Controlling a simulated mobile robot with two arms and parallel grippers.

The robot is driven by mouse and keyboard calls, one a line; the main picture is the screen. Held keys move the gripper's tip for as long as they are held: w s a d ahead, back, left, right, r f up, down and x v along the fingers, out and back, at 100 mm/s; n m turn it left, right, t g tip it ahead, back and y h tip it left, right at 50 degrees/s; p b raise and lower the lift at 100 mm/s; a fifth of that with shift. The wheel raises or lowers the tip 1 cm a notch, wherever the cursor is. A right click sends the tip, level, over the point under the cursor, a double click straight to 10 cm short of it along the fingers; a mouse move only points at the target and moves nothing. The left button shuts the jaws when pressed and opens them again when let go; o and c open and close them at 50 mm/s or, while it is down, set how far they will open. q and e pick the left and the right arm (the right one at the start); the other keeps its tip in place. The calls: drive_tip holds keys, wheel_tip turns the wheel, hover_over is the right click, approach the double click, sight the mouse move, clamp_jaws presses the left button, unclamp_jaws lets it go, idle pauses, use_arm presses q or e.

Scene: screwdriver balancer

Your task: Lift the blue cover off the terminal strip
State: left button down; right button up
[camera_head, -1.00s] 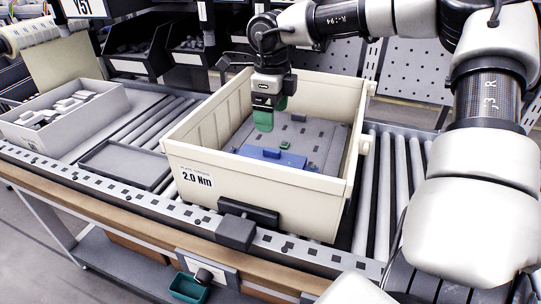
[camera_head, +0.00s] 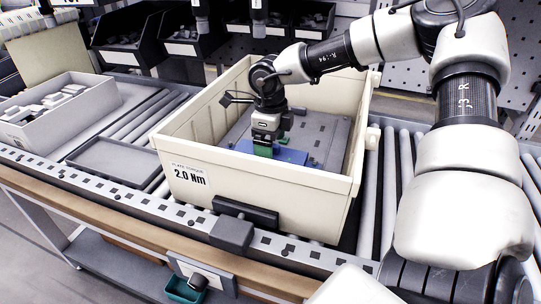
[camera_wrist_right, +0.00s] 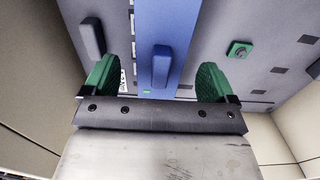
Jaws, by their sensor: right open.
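The blue cover (camera_head: 288,155) lies on a grey plate (camera_head: 317,126) inside the cream bin. In the right wrist view the cover (camera_wrist_right: 178,25) is a long blue strip with a raised blue grip block (camera_wrist_right: 161,66) on it. My right gripper (camera_head: 268,150) is down inside the bin at the cover. Its green fingertips (camera_wrist_right: 158,82) are open, one on each side of the grip block, with gaps between. The terminal strip under the cover is mostly hidden; pale pieces show along the cover's left edge. My left gripper is not in view.
The cream bin (camera_head: 262,190) has high walls around the plate and stands on a roller conveyor. A grey box of parts (camera_head: 50,108) and an empty dark tray (camera_head: 112,162) are to the left. A green-topped fastener (camera_wrist_right: 239,49) sits right of the cover.

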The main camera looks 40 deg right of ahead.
drive_tip(key=shift+f, duration=0.5)
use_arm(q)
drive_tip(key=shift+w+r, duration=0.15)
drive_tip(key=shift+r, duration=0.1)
use_arm(e)
drive_tip(key=shift+f, duration=0.1)
